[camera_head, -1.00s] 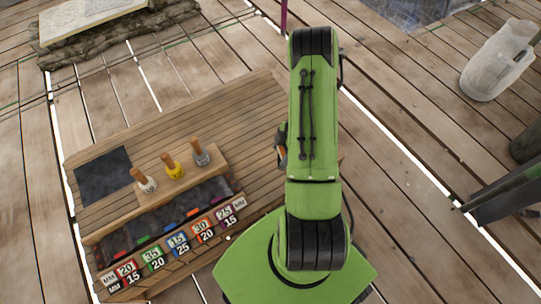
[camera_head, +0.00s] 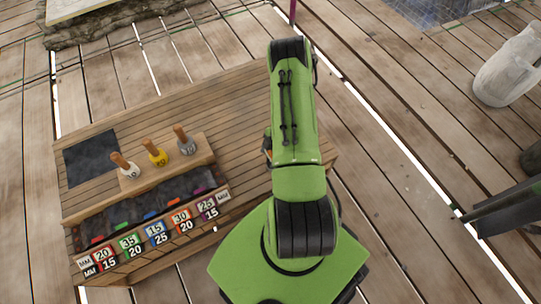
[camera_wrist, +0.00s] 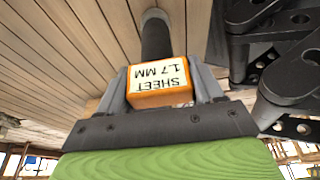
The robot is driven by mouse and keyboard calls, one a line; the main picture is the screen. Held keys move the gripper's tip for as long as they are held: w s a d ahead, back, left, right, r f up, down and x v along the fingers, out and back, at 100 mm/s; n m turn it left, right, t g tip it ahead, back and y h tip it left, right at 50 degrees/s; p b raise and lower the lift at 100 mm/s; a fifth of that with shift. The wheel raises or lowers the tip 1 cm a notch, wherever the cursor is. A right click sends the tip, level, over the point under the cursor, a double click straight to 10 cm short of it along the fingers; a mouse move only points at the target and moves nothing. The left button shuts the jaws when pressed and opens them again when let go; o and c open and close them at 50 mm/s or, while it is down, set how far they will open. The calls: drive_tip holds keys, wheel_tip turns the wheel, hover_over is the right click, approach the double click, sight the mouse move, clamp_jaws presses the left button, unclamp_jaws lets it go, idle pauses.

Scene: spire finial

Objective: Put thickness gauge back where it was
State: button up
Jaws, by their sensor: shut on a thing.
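The thickness gauge (camera_wrist: 158,96) is an orange-edged block with a white label reading "SHEET 1.7 MM", upside down in the wrist view. A dark cylindrical part shows just behind it. My gripper (camera_wrist: 161,84) is shut on it, with a grey finger on each side. In the head view my green arm covers most of the gripper. A small dark and orange bit shows at the arm's left edge, over the right part of the wooden bench (camera_head: 228,112). I cannot tell how far the gauge is above the bench.
On the bench are a dark square mat (camera_head: 91,158), a wooden block with three wooden-handled tools (camera_head: 156,155), and a dark trough (camera_head: 150,203) with coloured number labels along its front. The bench's back right is bare. A white jug (camera_head: 506,67) stands on the deck at right.

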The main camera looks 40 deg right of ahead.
drive_tip(key=o, duration=1.3)
drive_tip(key=shift+c, duration=0.2)
drive_tip(key=p+v, duration=0.4)
drive_tip(key=v, duration=0.8)
drive_tip(key=w+a+r+m+h, duration=0.15)
drive_tip(key=a+r, duration=0.25)
drive_tip(key=r, duration=0.4)
drive_tip(key=w+a+r+m+t, duration=0.1)
drive_tip(key=w+a+r+m, duration=0.2)
drive_tip(key=r, duration=0.6)
drive_tip(key=a+r+m+h, duration=0.1)
drive_tip(key=a+r+m, duration=0.1)
drive_tip(key=a+r, duration=0.5)
drive_tip(key=s+a+r+m+t, duration=0.1)
drive_tip(key=s+a+r+m, duration=0.3)
drive_tip(key=s+r, duration=0.2)
drive_tip(key=s+a+r+m+t+h, duration=0.1)
drive_tip(key=s+a+r+m, duration=0.3)
drive_tip(key=s, duration=0.4)
wheel_tip(320, 180, up, 2)
drive_tip(key=shift+s+a+r+t, duration=0.1)
drive_tip(key=shift+s+a+t, duration=0.3)
drive_tip(key=shift+a+t, duration=0.35)
